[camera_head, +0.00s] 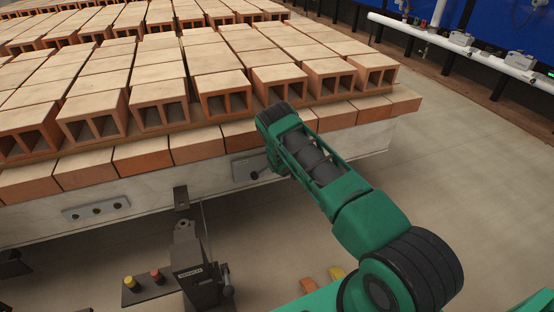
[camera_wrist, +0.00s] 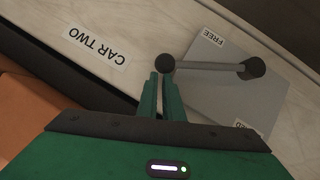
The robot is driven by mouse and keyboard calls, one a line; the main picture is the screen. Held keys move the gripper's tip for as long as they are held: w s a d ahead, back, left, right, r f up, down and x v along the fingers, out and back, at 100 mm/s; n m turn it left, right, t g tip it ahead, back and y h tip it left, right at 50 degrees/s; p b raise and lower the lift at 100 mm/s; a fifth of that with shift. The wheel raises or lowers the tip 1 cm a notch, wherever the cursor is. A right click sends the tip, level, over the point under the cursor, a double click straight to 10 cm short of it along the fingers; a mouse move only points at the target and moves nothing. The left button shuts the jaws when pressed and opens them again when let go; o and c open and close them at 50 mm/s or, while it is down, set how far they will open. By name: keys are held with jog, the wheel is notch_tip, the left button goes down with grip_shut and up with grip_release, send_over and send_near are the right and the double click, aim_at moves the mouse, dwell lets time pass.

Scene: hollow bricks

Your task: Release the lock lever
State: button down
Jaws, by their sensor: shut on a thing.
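The lock lever (camera_wrist: 210,66) is a grey rod with a dark round knob (camera_wrist: 167,62) at its left end and a larger dark round end (camera_wrist: 253,68) over a grey plate (camera_wrist: 225,95). In the wrist view the rod lies nearly level, just below the label FREE (camera_wrist: 213,38). A second label (camera_wrist: 247,127) is mostly hidden by my gripper body. My gripper (camera_wrist: 162,80) is shut on the lever at its left knob; the exact contact is hard to see. In the head view the plate (camera_head: 243,170) is partly behind my arm, and my fingers are hidden.
The pale car side (camera_head: 150,185) bears rows of hollow bricks (camera_head: 93,115) just above the lever. A CAR TWO label (camera_wrist: 97,45) is beside it. A post with a crank (camera_head: 197,265) and a button box (camera_head: 145,284) stand in front. Open floor lies right.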

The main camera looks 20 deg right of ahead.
jog(key=w+r+v, duration=0.1)
jog(key=r+v, duration=0.1)
jog(key=v, duration=1)
jog(key=shift+r, duration=0.45)
jog(key=s+d+r+m+g+h, duration=0.1)
jog(key=s+d+r, duration=0.15)
jog(key=r, duration=0.35)
jog(key=s+d+r+m+g, duration=0.2)
jog(key=d+r, duration=0.2)
jog(key=r, duration=0.3)
jog(key=s+d+r+m+g, duration=0.3)
jog(key=s+d+r, duration=0.1)
jog(key=s+r, duration=1)
jog(key=s+a+r+g+y, duration=0.1)
jog(key=s+a+r, duration=0.2)
jog(key=s, duration=1)
jog(key=s+a+r+m+g+y, duration=0.1)
jog(key=s+a+r, duration=0.3)
jog(key=s, duration=1)
jog(key=s+a+r+m+g+y, duration=0.1)
jog(key=s+a+r+g+y, duration=0.2)
jog(key=s, duration=1)
jog(key=shift+s+a+r, duration=0.3)
jog(key=shift+a+r, duration=0.1)
jog(key=shift+r, duration=0.15)
